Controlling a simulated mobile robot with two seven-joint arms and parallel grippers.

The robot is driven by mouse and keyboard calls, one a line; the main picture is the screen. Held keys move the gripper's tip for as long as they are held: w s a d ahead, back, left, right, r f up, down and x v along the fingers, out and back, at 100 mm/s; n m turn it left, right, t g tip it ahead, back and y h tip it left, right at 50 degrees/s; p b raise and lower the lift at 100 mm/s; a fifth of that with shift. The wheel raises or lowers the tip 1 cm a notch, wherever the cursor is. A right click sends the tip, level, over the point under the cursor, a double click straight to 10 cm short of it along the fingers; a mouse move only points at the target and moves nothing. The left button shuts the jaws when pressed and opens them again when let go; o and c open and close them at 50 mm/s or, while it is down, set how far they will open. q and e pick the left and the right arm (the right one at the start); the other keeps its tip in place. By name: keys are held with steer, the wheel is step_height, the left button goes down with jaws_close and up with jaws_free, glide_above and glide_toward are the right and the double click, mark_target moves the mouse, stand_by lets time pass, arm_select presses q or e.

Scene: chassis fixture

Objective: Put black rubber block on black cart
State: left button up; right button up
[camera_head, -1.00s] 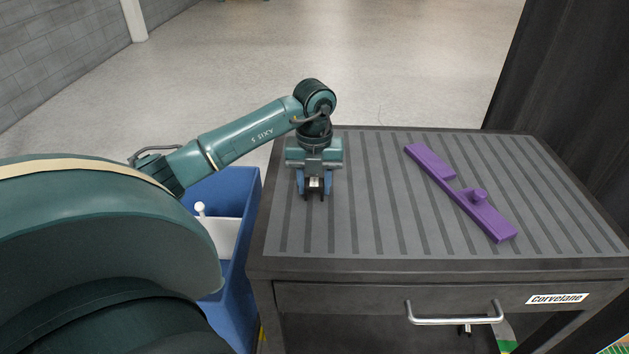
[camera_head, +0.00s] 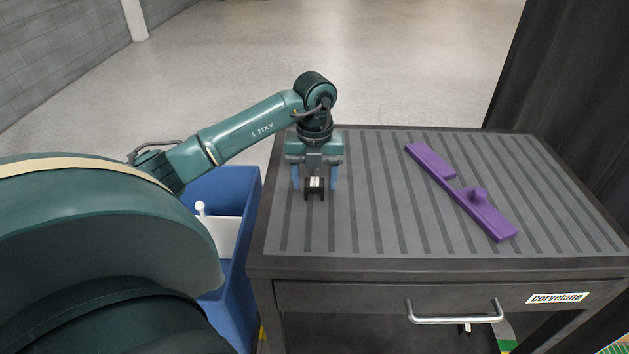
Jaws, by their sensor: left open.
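The black rubber block (camera_head: 315,194), with a small white patch on its face, stands on the striped top of the black cart (camera_head: 390,265), near its left side. My left gripper (camera_head: 315,183) is just above and behind the block. Its two blue fingers are spread apart on either side of the block, and the jaws are open. Whether the fingers touch the block or the cart top cannot be told. My right gripper is not in view.
A purple bar with a knob (camera_head: 432,162) lies diagonally on the right half of the cart top. A blue bin (camera_head: 240,290) holding white items stands left of the cart. The drawer handle (camera_head: 455,319) sticks out in front. The cart's middle is clear.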

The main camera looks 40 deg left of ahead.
mark_target(315, 181)
arm_select(q)
step_height(315, 181, up, 11)
steer(key=shift+p, duration=0.35)
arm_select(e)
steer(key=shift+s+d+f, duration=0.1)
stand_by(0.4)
